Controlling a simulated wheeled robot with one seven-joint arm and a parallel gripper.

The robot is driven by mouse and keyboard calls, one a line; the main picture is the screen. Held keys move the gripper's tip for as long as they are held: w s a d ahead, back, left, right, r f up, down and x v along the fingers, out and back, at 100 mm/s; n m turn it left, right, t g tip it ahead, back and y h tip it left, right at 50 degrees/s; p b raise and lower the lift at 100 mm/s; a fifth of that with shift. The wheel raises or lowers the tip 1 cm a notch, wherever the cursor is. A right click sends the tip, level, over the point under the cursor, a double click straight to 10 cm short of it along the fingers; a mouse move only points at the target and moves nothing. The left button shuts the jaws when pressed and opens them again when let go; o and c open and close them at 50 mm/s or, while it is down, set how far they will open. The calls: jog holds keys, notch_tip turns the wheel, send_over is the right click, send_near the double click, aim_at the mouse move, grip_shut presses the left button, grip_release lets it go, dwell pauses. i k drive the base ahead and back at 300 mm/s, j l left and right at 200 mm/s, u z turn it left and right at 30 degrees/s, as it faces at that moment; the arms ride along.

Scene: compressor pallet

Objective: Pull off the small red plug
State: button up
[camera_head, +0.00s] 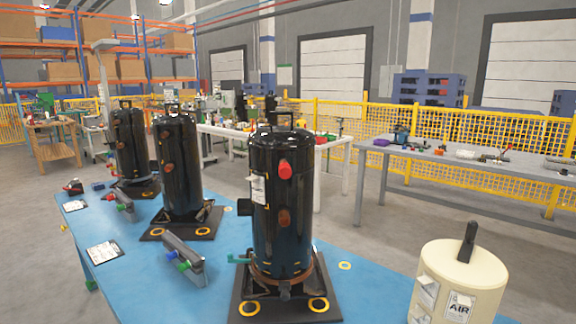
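A tall black compressor (265,200) stands upright on a dark base plate at the front of the blue table. A red plug (285,169) sticks out of its upper side, facing the camera. Below it is a brownish-orange fitting (284,217), darker than the red plug. I cannot tell from this view how firmly either one sits. My gripper does not show in this view, and nothing is seen touching the plug.
Two more black compressors (178,165) (131,147) stand behind on the left. A cream tank (462,285) marked AIR stands at the right front. A grey bracket-like holder (184,259) and a clipboard (105,251) lie on the blue table (140,285). A grey workbench (480,165) is behind.

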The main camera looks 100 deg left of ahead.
aim_at(286, 172)
jog(key=u, duration=2.35)
